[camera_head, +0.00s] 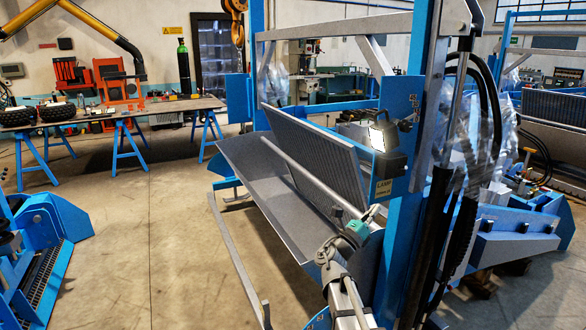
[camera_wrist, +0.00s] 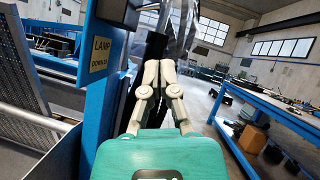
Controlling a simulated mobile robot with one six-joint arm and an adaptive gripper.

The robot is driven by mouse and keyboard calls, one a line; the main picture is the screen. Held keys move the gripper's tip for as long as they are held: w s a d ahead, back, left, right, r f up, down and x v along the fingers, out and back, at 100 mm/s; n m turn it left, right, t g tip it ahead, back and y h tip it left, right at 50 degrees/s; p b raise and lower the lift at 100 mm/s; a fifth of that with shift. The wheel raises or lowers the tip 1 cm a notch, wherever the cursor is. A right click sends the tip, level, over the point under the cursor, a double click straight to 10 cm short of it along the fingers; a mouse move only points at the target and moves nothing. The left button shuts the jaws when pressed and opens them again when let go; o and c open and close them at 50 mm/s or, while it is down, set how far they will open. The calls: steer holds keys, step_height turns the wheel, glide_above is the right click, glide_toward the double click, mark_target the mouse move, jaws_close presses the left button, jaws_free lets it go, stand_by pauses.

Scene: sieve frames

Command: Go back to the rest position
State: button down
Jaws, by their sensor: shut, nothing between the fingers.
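My gripper (camera_wrist: 159,64) points ahead in the wrist view, its two pale fingers closed together with nothing between them. Its teal body fills the lower middle of that view. In the head view my gripper (camera_head: 372,213) is at the lower middle, close in the picture to the blue post (camera_head: 401,215) of the sieve machine. I cannot tell the exact gap between them. The tilted grey sieve panel (camera_head: 318,147) stands above a sloping metal trough (camera_head: 243,160). A lit lamp (camera_head: 383,131) is fixed to the post above a yellow label, which the wrist view shows too (camera_wrist: 101,54).
Black hoses (camera_head: 466,170) hang right of the post. A blue bench (camera_wrist: 275,112) stands at the right of the wrist view. A trestle table (camera_head: 150,108) is at the back left. Bare floor (camera_head: 150,210) lies left of the machine, beyond a low rail (camera_head: 232,255).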

steer(key=s+d+f+m+g+y, duration=0.3)
steer(key=s+d+f+m+g, duration=0.15)
steer(key=f+m+g, duration=0.4)
steer(key=s+a+f+m+g+y, duration=0.1)
steer(key=s+a+f+m+y, duration=0.4)
steer(key=f+m, duration=0.3)
steer(key=s+a+f+m+g+y, duration=0.2)
steer(key=s+a+f+m+y, duration=0.15)
steer(key=f+m+y, duration=0.45)
steer(key=s+a+f+m+g+y, duration=0.1)
steer(key=s+a+f+m+y, duration=0.3)
steer(key=a, duration=0.5)
step_height(320, 180, up, 13)
steer(key=s+p, duration=0.1)
steer(key=p, duration=1.2)
steer(key=shift+d+r+y, duration=0.15)
steer(key=shift+y, duration=0.15)
steer(key=shift+s, duration=0.1)
stand_by(1.8)
